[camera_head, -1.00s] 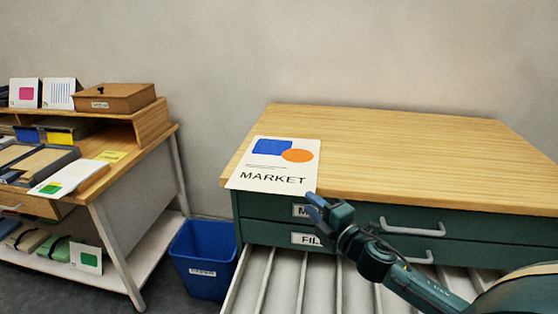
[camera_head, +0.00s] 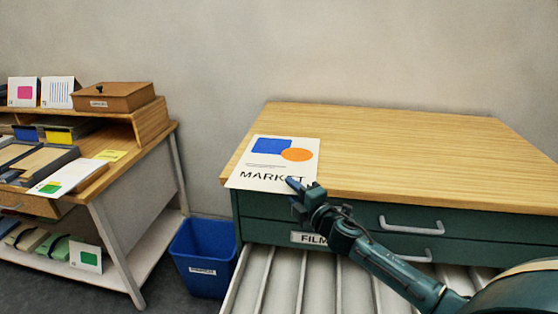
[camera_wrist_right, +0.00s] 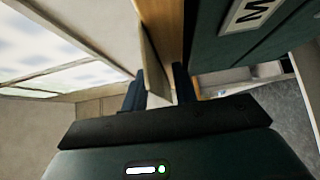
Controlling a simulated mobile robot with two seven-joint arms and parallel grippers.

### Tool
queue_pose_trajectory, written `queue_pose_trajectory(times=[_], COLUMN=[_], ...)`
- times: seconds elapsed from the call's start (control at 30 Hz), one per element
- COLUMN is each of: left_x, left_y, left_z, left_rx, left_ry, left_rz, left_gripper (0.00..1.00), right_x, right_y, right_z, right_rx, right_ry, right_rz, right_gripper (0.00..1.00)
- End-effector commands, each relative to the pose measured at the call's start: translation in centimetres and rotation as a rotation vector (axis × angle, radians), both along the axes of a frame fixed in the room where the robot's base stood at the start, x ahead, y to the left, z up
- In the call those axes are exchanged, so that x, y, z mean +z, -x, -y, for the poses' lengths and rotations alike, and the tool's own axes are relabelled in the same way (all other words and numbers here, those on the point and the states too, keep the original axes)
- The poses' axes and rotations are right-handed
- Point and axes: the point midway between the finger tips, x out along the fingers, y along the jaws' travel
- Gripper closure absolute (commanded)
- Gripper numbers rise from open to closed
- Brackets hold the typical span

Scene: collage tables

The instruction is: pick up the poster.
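The poster (camera_head: 250,168) is a white sheet with a blue rectangle, an orange ellipse and the word MARKET. It lies at the front left corner of the wooden cabinet top (camera_head: 400,150), its near edge reaching to or past the front edge. My right gripper (camera_head: 297,192) is at the poster's near right corner and covers part of the lettering. In the right wrist view its fingers (camera_wrist_right: 160,90) are apart, with the poster's thin pale edge (camera_wrist_right: 152,50) between them, beside the wooden top's edge. I cannot see firm contact. My left gripper is not in view.
Below the top is a green drawer front (camera_head: 415,222) with handles and labels; a lower slatted drawer (camera_head: 290,280) stands open. A blue bin (camera_head: 203,262) is on the floor to the left. A wooden desk (camera_head: 150,150) with cards, a box and trays stands farther left.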

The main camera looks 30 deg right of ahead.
Motion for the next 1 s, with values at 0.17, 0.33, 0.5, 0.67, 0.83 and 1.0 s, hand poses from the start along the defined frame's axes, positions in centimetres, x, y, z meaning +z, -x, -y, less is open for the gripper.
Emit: queue_pose_trajectory(times=[0.17,0.33,0.5,0.67,0.83,1.0], left_x=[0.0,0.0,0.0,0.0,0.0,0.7], left_y=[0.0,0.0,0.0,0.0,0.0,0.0], left_z=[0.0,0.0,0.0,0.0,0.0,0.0], left_rx=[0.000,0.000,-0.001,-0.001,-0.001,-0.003], left_ry=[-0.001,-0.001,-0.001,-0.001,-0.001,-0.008], left_rz=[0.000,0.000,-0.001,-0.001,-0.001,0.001], left_gripper=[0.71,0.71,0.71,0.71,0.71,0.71], right_x=[0.0,0.0,0.0,0.0,0.1,1.9], right_y=[0.0,0.0,0.0,0.0,0.0,0.0], right_z=[0.0,0.0,0.0,0.0,0.0,0.0], right_rx=[0.000,0.000,0.000,0.000,0.000,0.001], right_ry=[0.000,0.000,0.000,0.000,0.001,0.003], right_rz=[0.000,0.000,0.000,0.000,0.000,0.003], right_gripper=[0.82,0.96,1.00,1.00,1.00,1.00])
